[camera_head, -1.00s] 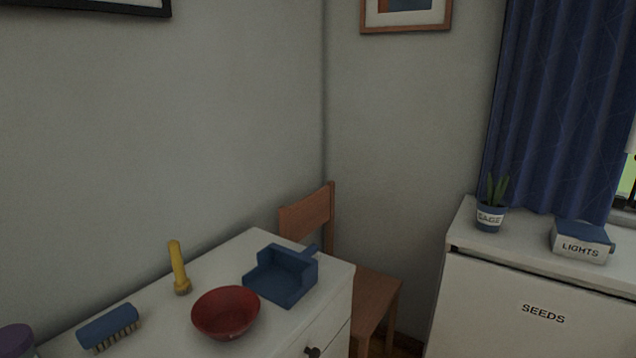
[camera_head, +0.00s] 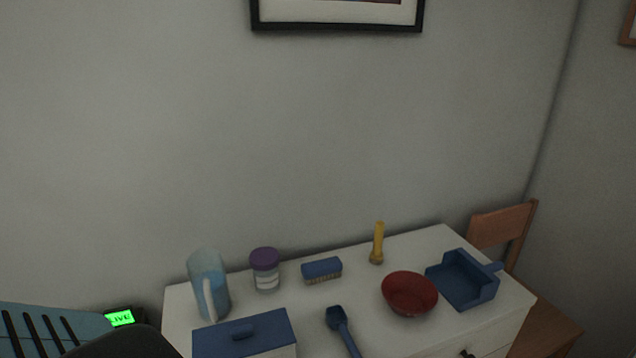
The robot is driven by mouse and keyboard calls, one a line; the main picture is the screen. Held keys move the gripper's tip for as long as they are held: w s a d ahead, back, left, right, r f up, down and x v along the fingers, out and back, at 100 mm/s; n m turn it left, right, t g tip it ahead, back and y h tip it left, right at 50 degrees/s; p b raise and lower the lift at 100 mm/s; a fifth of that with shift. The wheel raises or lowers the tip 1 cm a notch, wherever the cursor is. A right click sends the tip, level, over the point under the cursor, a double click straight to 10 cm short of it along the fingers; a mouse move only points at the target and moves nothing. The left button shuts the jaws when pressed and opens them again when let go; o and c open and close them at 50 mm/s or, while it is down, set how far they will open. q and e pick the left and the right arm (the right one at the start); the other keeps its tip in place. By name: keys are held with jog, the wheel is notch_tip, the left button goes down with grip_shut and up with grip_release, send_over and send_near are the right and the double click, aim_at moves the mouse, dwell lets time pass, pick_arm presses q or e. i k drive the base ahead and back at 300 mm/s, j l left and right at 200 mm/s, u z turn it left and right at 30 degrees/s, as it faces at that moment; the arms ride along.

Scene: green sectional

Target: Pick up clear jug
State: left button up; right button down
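The clear jug (camera_head: 208,283) is a tall, bluish see-through vessel with a pale handle on its front side. It stands upright at the left end of the white dresser top (camera_head: 365,316), behind a blue-lidded box. Its lower front is close to the box lid in the picture. Neither of my grippers shows in the head view.
Near the jug are a purple-lidded jar (camera_head: 265,270), the blue-lidded box (camera_head: 243,334) and a blue scoop (camera_head: 340,324). A brush (camera_head: 322,269), yellow flashlight (camera_head: 377,243), red bowl (camera_head: 409,294) and blue dustpan (camera_head: 464,281) stand farther right. A wooden chair (camera_head: 503,228) is beyond.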

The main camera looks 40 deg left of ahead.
aim_at(205, 268)
jog(key=u, duration=1.9)
jog(key=z, duration=1.35)
jog(key=u, duration=1.35)
jog(key=k+l+u, duration=0.1)
jog(key=u, duration=0.25)
